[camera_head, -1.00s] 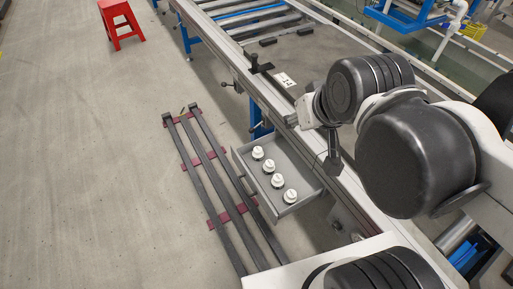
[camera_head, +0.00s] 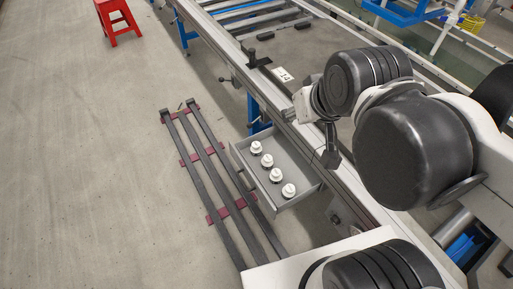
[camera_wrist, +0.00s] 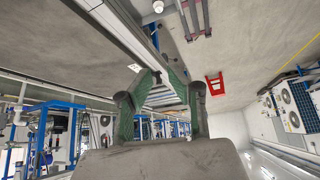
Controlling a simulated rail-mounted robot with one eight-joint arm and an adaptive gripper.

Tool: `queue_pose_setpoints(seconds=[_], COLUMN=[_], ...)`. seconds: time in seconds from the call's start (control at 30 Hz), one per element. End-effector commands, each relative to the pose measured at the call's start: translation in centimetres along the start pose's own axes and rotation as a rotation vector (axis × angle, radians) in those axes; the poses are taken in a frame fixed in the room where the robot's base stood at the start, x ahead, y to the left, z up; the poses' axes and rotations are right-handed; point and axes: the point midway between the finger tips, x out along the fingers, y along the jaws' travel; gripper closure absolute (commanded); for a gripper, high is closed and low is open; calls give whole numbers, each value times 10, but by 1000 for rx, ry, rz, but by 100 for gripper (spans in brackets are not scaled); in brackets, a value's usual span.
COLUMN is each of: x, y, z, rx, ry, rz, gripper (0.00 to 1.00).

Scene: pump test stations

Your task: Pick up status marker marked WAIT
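Several small white round markers stand in a row in an open grey drawer (camera_head: 243,158) below the bench rail. The farthest is a white marker (camera_head: 256,147) and the nearest is another white marker (camera_head: 289,190). Their markings are too small to read, so I cannot tell which says WAIT. One white marker (camera_wrist: 158,6) shows at the top edge of the wrist view. My gripper (camera_wrist: 160,93) is open and empty, its fingers well apart. In the head view its dark end (camera_head: 331,150) hangs by the rail, right of the drawer and apart from the markers.
The bench rail (camera_head: 272,97) runs close beside my arm and the drawer. A small white card (camera_head: 283,74) lies on the bench. Dark bars on red strips (camera_head: 213,165) lie on the floor left of the drawer. A red stool (camera_head: 118,20) stands far off; the left floor is clear.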

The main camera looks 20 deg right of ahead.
Motion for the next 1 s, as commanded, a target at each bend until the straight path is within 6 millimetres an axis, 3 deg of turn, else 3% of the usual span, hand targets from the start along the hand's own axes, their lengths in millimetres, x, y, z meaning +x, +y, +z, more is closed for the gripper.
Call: queue_pose_setpoints(seconds=[0.27, 0.57, 0.87, 1.0], x=[0, 0, 1, 6], y=[0, 0, 0, 0], z=[0, 0, -3, -21], rx=[0, 0, 13, 82], ry=[0, 0, -4, -24], rz=[0, 0, 0, 0], gripper=[83, 47, 47, 47])
